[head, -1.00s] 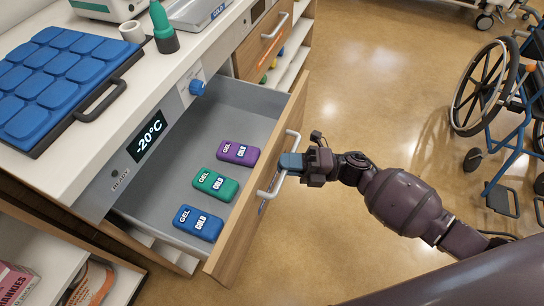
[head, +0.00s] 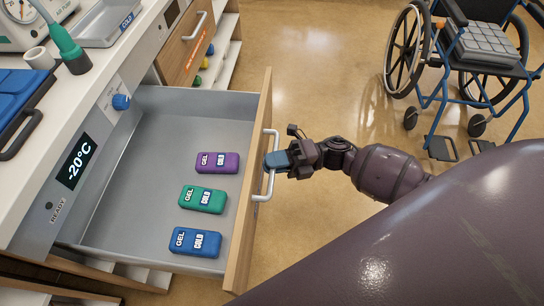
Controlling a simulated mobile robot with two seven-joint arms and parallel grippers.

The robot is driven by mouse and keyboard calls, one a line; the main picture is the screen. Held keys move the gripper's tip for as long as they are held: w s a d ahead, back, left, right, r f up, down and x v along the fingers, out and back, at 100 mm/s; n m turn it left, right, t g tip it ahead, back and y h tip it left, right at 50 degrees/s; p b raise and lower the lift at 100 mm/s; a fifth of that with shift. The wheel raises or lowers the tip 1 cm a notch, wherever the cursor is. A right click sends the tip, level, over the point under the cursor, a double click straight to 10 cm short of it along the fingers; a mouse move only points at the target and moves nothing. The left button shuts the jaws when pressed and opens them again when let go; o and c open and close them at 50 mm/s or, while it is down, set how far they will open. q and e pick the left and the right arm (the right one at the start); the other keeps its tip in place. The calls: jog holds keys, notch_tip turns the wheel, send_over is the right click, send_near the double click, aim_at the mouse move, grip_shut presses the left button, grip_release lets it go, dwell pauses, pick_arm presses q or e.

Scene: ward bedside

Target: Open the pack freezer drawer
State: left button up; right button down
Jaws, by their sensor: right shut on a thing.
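The pack freezer drawer (head: 140,200) stands pulled out from the counter, with its grey inside in view. Three gel packs lie in it: a purple one (head: 218,163), a green one (head: 203,199) and a blue one (head: 195,242). Its wooden front carries a pale bar handle (head: 269,178). My right gripper (head: 277,160) is shut on the handle from the outer side. My left gripper is not in view.
A wheelchair (head: 470,60) stands at the upper right. The floor between is clear.

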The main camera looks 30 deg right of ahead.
jog(key=c, duration=1.1)
grip_release()
jog(key=shift+c, duration=0.2)
jog(key=v, duration=1)
jog(key=shift+d, duration=0.4)
jog(key=shift+s+a+f, duration=0.1)
